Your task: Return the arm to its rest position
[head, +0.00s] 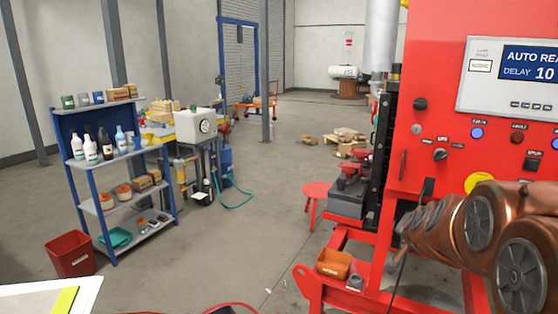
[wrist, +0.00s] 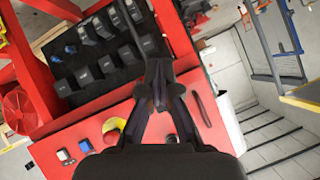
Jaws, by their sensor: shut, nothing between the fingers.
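My gripper (wrist: 158,70) is in the middle of the wrist view, its two dark fingers converging until the tips meet. It is shut and empty. It is in front of the red control cabinet (wrist: 95,120), whose panel and row of black blocks (wrist: 110,50) show behind the fingers. I cannot tell how far the tips are from the panel. In the head view my copper-coloured arm is folded at the lower right, before the same red cabinet (head: 440,120). The gripper itself is not clear there.
The cabinet carries a display (head: 530,73), buttons and a yellow round (head: 478,182) close to my arm. A blue shelf (head: 115,160) is at left. The floor between is mostly clear.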

